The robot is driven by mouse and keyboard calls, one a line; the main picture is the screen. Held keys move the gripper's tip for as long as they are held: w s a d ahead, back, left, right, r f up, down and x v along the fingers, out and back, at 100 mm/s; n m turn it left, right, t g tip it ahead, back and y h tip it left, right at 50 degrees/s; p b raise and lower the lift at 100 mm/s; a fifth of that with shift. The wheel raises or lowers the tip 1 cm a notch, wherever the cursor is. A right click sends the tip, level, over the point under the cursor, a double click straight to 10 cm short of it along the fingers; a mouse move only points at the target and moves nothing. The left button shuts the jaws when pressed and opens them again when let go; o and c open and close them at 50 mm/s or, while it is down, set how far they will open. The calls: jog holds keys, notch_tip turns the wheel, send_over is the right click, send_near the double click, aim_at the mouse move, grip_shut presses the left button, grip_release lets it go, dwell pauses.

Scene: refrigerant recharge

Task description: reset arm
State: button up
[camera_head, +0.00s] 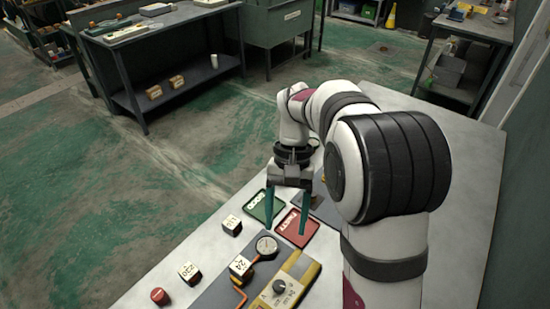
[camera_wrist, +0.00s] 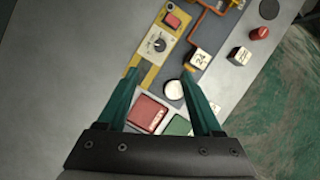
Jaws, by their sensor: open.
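My gripper (camera_head: 285,230) has its two teal fingers spread, with nothing between them. It hangs over the workbench (camera_head: 405,92), above the area of the trays and the gauge. In the wrist view the fingertips (camera_wrist: 159,72) straddle a view of the panel's edge and the round gauge (camera_wrist: 175,89). The green tray (camera_head: 265,206) and the red tray (camera_head: 297,228) lie beneath the gripper. The gauge (camera_head: 266,246) and a yellow dial panel (camera_head: 290,285) stand nearer the camera. A block marked 24 (camera_head: 240,268) sits beside the gauge.
Two loose pale blocks, one farther back (camera_head: 231,225) and one nearer (camera_head: 190,274), and a red round piece (camera_head: 160,296) are on the bench's left side. Orange piping shows by the 24 block. A dark shelf table (camera_head: 165,95) stands across the floor.

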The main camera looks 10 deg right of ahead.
jog(key=s+r+m+t, duration=0.1)
jog(key=s+r+t, duration=0.2)
jog(key=s, duration=1.4)
jog(key=shift+r+m, duration=0.3)
jog(key=shift+r, duration=0.25)
jog(key=shift+o, duration=1.1)
jog(key=s, duration=0.1)
jog(key=s+f, duration=0.1)
jog(key=s+t, duration=0.1)
jog(key=shift+s+a+f, duration=0.15)
jog(key=shift+f, duration=0.15)
jog(key=shift+o, duration=1.2)
jog(key=shift+s, duration=0.1)
jog(key=shift+o, duration=0.3)
jog(key=w+a+r+m+g+h, duration=0.1)
jog(key=w+a+r, duration=0.3)
jog(key=w, duration=0.3)
jog(key=shift+w+m, duration=0.25)
jog(key=shift+m, duration=0.15)
jog(key=w+a+m+h, duration=0.2)
jog(key=w+a, duration=0.2)
jog(key=a, duration=0.1)
notch_tip(320, 180, down, 9)
jog(key=shift+s+d, duration=0.3)
jog(key=shift+s, duration=0.1)
jog(key=shift+r, duration=0.15)
